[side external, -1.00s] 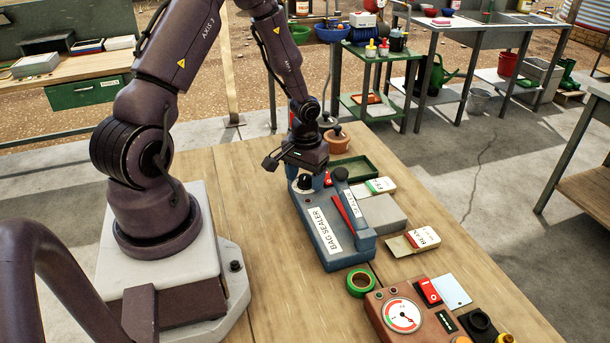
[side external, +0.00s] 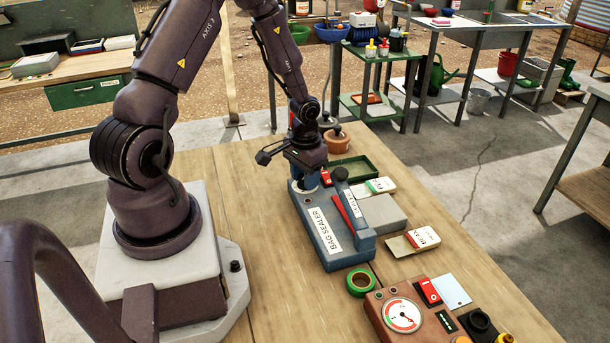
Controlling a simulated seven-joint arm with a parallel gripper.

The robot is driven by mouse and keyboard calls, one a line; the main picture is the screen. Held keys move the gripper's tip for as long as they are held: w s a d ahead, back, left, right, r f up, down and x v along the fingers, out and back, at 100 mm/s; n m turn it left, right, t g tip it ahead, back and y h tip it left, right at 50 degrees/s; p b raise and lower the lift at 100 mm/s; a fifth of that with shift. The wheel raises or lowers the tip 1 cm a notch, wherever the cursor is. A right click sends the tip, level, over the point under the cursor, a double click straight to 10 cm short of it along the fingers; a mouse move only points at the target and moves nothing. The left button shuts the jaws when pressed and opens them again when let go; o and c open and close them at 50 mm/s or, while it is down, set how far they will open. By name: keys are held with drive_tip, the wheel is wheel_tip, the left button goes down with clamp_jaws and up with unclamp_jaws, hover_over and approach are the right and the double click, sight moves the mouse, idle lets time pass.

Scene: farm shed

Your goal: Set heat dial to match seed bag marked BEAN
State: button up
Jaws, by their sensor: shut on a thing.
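The blue bag sealer (side external: 325,226) stands on the wooden bench, with its label facing me. Its dial (side external: 305,186) is at the far left end, and only a pale edge of it shows under my gripper. My gripper (side external: 307,178) points down there, shut on the dial; its fingertips are mostly hidden. A small seed bag (side external: 424,236) with dark letters lies right of the sealer; its word is too small to read surely. Another seed bag (side external: 379,186) with a green mark lies behind the sealer. Dial marks cannot be read.
A green tape ring (side external: 361,283) and a brown box with a round gauge (side external: 403,315) are at the front. A green tray (side external: 355,168) and a clay pot (side external: 337,141) stand behind. Bench left of the sealer is clear.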

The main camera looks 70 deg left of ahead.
drive_tip(key=m, duration=0.5)
drive_tip(key=shift+m, duration=0.3)
drive_tip(key=m, duration=1)
drive_tip(key=shift+m, duration=2.6)
drive_tip(key=o, duration=0.9)
